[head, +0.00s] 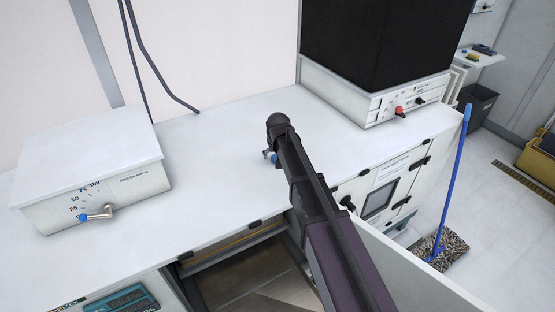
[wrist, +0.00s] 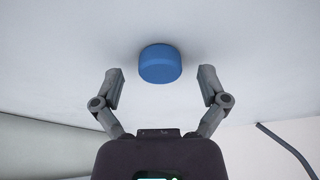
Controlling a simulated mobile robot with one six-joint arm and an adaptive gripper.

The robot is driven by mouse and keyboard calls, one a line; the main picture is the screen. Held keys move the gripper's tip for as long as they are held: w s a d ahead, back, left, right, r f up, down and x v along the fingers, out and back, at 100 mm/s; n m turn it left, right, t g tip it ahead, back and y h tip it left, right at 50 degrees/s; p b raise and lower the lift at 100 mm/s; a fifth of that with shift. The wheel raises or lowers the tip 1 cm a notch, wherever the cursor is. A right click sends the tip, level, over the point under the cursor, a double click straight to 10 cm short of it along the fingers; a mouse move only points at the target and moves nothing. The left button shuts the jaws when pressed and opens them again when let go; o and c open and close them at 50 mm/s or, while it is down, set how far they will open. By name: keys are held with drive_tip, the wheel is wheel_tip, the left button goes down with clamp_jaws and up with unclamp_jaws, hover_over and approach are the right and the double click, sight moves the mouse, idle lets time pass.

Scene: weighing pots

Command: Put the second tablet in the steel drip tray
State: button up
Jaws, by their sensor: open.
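A blue round tablet (wrist: 160,64) rests on a white surface in the wrist view. My gripper (wrist: 160,72) is open, with one finger to each side of the tablet. Gaps show between the tablet and both fingers, so they do not appear to touch it. In the head view my arm reaches over the white counter (head: 215,160), and its own links hide most of the gripper. A small blue spot (head: 271,156) shows beside the arm's end; I cannot tell for certain that it is the tablet. I cannot make out a steel drip tray in either view.
A white box with a dial and lever (head: 95,170) stands on the counter at left. A black-topped unit with red and black knobs (head: 385,100) stands at the back right. An open compartment (head: 255,275) lies below the front edge. A blue-handled mop (head: 452,185) stands at right.

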drive_tip(key=c, duration=1.1)
drive_tip(key=shift+c, duration=0.2)
drive_tip(key=shift+r, duration=0.15)
wheel_tip(320, 180, up, 4)
drive_tip(key=p, duration=0.3)
drive_tip(key=shift+f+p, duration=0.25)
drive_tip(key=shift+p, duration=0.15)
drive_tip(key=s+d, duration=0.3)
drive_tip(key=s, duration=0.1)
drive_tip(key=s+d, duration=0.3)
drive_tip(key=s, duration=0.1)
drive_tip(key=s+d+r+p, duration=0.1)
drive_tip(key=s+d, duration=0.2)
drive_tip(key=s, duration=0.2)
drive_tip(key=shift+d+r, duration=0.1)
drive_tip(key=shift+d, duration=0.05)
